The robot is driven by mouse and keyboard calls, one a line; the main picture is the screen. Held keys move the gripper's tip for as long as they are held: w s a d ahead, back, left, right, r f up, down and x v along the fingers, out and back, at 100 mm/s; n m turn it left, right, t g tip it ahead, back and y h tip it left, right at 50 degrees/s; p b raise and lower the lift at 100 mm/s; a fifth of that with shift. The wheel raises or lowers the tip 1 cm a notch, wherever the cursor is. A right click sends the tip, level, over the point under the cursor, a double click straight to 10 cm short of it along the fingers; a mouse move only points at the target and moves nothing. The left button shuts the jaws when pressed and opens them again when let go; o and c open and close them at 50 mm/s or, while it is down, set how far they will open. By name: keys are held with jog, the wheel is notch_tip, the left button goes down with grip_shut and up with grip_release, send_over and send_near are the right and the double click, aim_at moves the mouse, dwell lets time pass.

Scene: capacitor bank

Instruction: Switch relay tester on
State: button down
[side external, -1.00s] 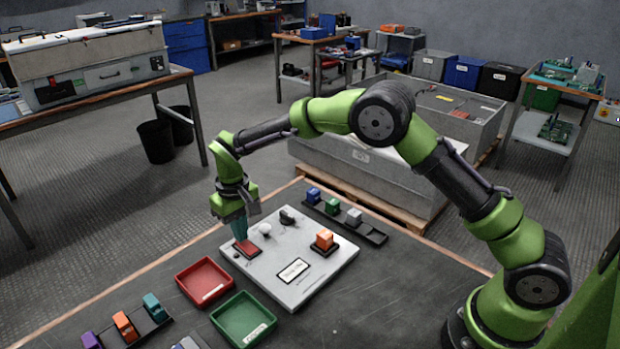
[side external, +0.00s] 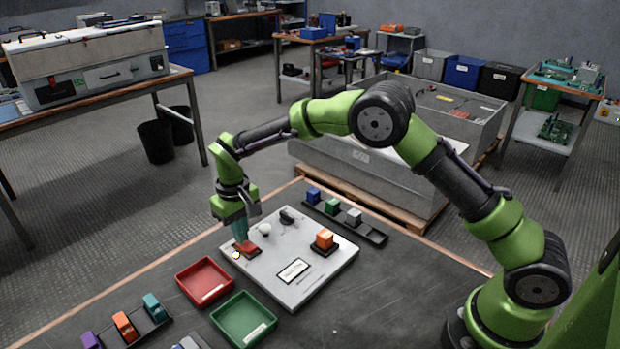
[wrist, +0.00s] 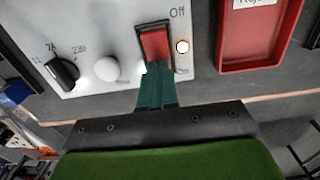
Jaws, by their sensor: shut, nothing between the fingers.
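The relay tester is a light grey panel (side external: 290,292) lying on the dark table. Its red rocker switch (wrist: 155,46) sits in a dark frame, with "Off" printed at one end and a label, likely "On", at the end by my fingers. My gripper (side external: 241,240) is shut and empty, its teal fingertips down against the switch; in the wrist view the fingertips (wrist: 160,72) cover the switch's near end. A small lamp (wrist: 183,47) beside the switch glows yellowish white; it also shows in the side view (side external: 236,255).
The panel also holds a black knob (wrist: 64,73), a white dome (wrist: 107,68) and an orange block (side external: 324,239). A red tray (side external: 205,283) and a green tray (side external: 243,320) lie in front. A black rack (side external: 372,234) with coloured blocks stands behind.

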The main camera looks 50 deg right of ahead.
aim_at(249, 245)
notch_tip(249, 245, up, 6)
dwell(0.6)
jog(key=shift+r, duration=0.1)
jog(key=shift+w, duration=0.15)
jog(key=shift+s+d+f, duration=0.1)
jog(key=shift+s+f, duration=0.15)
jog(key=shift+s, duration=0.35)
jog(key=shift+s+d+f, duration=0.1)
jog(key=shift+s+f, duration=0.1)
jog(key=shift+s, duration=0.35)
jog(key=s+d+r+m+t, duration=0.1)
jog(key=s+d+r+t, duration=0.1)
jog(key=s+r, duration=0.3)
jog(key=s+d+r+m+t+y, duration=0.1)
jog(key=s+d+r, duration=0.4)
jog(key=s, duration=0.7)
jog(key=s+d+r+m+t+y, duration=0.1)
jog(key=s+d+r+m+t, duration=0.1)
jog(key=s, duration=0.7)
notch_tip(249, 245, up, 3)
jog(key=shift+d+r+t, duration=0.2)
jog(key=shift+d+t, duration=0.55)
jog(key=shift+t, duration=0.35)
